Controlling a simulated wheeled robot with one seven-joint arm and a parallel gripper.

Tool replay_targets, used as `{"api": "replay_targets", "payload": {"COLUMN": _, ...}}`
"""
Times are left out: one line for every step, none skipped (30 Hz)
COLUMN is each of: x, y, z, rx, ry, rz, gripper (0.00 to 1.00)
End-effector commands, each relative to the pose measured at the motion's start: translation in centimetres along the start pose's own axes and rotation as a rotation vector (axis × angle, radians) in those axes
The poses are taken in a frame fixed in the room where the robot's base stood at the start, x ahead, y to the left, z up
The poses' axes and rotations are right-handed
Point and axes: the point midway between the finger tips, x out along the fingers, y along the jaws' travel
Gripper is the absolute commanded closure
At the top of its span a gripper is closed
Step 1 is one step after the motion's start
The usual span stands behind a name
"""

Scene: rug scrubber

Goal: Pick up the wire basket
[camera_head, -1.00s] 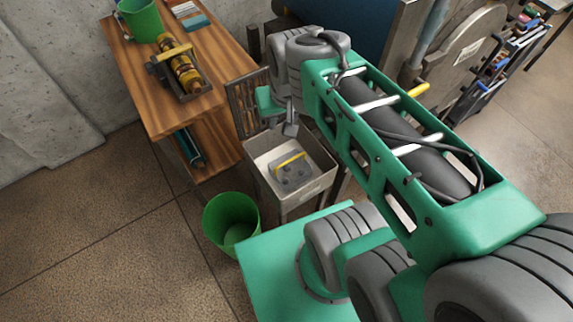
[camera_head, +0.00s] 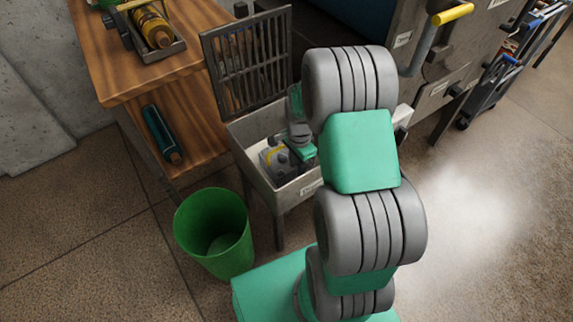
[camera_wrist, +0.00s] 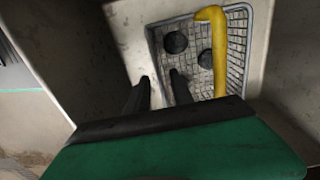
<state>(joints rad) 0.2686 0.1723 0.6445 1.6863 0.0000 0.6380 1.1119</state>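The wire basket (camera_head: 277,167) sits inside a light box-shaped basin (camera_head: 306,187), partly hidden by my arm in the head view. In the wrist view the basket (camera_wrist: 236,62) shows grey mesh, two dark round things in it and a yellow handle (camera_wrist: 219,45). My gripper (camera_wrist: 160,82) is open with nothing between its two dark fingers. The fingertips point towards the basket's near left part, and the handle lies to their right. My gripper (camera_head: 302,146) is over the basin in the head view. I cannot tell whether the fingers touch the basket.
A slatted panel (camera_head: 247,60) stands up behind the basin. A green bin (camera_head: 214,235) stands on the floor in front left. A wooden bench (camera_head: 100,55) holding a yellow cylinder (camera_head: 152,26) is at the left. Large grey machinery (camera_head: 440,65) is at the right.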

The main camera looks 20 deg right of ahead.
Motion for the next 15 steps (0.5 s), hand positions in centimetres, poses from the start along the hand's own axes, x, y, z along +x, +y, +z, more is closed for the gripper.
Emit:
{"api": "replay_targets", "payload": {"x": 1.5, "y": 0.2, "z": 0.0, "rx": 0.0, "ry": -0.002, "rz": 0.003, "gripper": 0.72}}
{"api": "replay_targets", "payload": {"x": 2.1, "y": 0.2, "z": 0.0, "rx": 0.0, "ry": -0.002, "rz": 0.004, "gripper": 0.72}}
{"api": "replay_targets", "payload": {"x": 2.8, "y": 0.2, "z": 0.0, "rx": 0.0, "ry": -0.002, "rz": 0.004, "gripper": 0.72}}
{"api": "replay_targets", "payload": {"x": 3.3, "y": 0.2, "z": 0.0, "rx": -0.001, "ry": -0.001, "rz": 0.003, "gripper": 0.72}}
{"api": "replay_targets", "payload": {"x": 3.6, "y": 0.1, "z": 0.0, "rx": -0.001, "ry": -0.001, "rz": 0.002, "gripper": 0.72}}
{"api": "replay_targets", "payload": {"x": 3.9, "y": 0.1, "z": 0.0, "rx": -0.001, "ry": 0.0, "rz": 0.001, "gripper": 0.72}}
{"api": "replay_targets", "payload": {"x": 4.0, "y": 0.1, "z": 0.0, "rx": -0.001, "ry": 0.0, "rz": 0.0, "gripper": 0.72}}
{"api": "replay_targets", "payload": {"x": 4.0, "y": 0.1, "z": 0.0, "rx": -0.001, "ry": 0.0, "rz": 0.0, "gripper": 0.72}}
{"api": "replay_targets", "payload": {"x": 3.9, "y": 0.1, "z": 0.0, "rx": -0.001, "ry": 0.0, "rz": 0.0, "gripper": 0.72}}
{"api": "replay_targets", "payload": {"x": 3.9, "y": 0.1, "z": 0.0, "rx": -0.002, "ry": 0.0, "rz": 0.0, "gripper": 0.72}}
{"api": "replay_targets", "payload": {"x": 3.8, "y": 0.1, "z": 0.0, "rx": -0.002, "ry": 0.0, "rz": 0.0, "gripper": 0.72}}
{"api": "replay_targets", "payload": {"x": 3.8, "y": 0.1, "z": 0.0, "rx": -0.002, "ry": 0.0, "rz": 0.0, "gripper": 0.72}}
{"api": "replay_targets", "payload": {"x": 3.8, "y": 0.1, "z": 0.0, "rx": -0.002, "ry": 0.0, "rz": 0.0, "gripper": 0.74}}
{"api": "replay_targets", "payload": {"x": 3.8, "y": 0.1, "z": 0.0, "rx": -0.002, "ry": 0.0, "rz": 0.0, "gripper": 0.77}}
{"api": "replay_targets", "payload": {"x": 3.8, "y": 0.1, "z": 0.0, "rx": -0.002, "ry": 0.0, "rz": 0.0, "gripper": 0.8}}
